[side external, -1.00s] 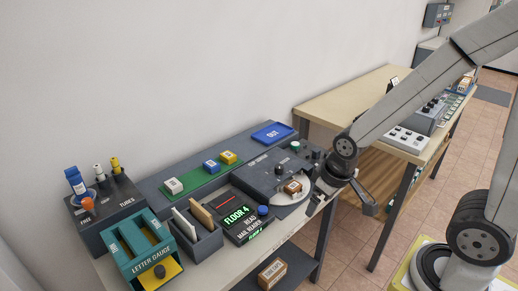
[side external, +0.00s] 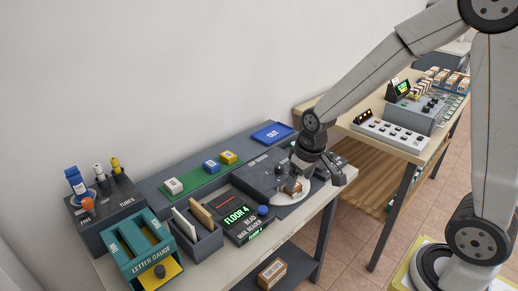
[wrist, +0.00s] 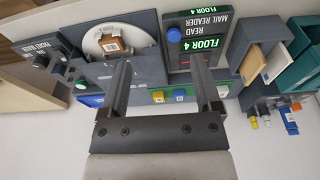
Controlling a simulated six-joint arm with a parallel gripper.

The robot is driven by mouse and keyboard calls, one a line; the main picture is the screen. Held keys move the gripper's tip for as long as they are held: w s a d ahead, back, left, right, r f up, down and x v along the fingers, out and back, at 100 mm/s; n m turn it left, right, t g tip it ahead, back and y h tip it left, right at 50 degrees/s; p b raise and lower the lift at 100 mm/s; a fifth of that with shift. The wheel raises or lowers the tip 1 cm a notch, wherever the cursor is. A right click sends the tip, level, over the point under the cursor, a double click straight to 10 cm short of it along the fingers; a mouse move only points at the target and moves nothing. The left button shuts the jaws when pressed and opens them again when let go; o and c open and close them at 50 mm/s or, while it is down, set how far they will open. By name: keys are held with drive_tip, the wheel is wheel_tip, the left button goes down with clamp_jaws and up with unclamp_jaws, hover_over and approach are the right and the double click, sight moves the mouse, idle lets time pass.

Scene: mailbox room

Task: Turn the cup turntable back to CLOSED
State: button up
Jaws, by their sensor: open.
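The cup turntable is a dark grey box (side external: 258,178) with a pale round disc (side external: 284,198) showing at its front. In the wrist view the disc (wrist: 140,38) carries a small brown block with a white label (wrist: 112,44). My gripper (side external: 298,184) is low over the right part of the disc and partly hides the block in the side view. In the wrist view my gripper (wrist: 160,68) is open, its two fingers apart with nothing between them. One fingertip appears beside the disc, the other near the mail reader. I cannot tell if either touches.
The mail reader (side external: 238,213) with its green FLOOR 4 display stands left of the turntable. Letter slots (side external: 208,243) and the teal letter gauge (side external: 130,250) are further left. A blue OUT tray (side external: 272,133) lies behind. A second table (side external: 325,110) stands at the right.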

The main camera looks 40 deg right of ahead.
drive_tip(key=w+d+f, duration=0.1)
drive_tip(key=w+d, duration=0.4)
drive_tip(key=w, duration=0.5)
drive_tip(key=m+g, duration=0.1)
drive_tip(key=g, duration=0.1)
hover_over(279, 166)
drive_tip(key=a, duration=0.1)
drive_tip(key=f, duration=0.4)
drive_tip(key=shift+s+a, duration=0.1)
drive_tip(key=shift+s, duration=0.3)
drive_tip(key=shift+w+d+f, duration=0.3)
drive_tip(key=shift+w+d, duration=0.05)
drive_tip(key=shift+d, duration=0.15)
drive_tip(key=shift+f, duration=0.15)
drive_tip(key=shift+f, duration=3.75)
clamp_jaws()
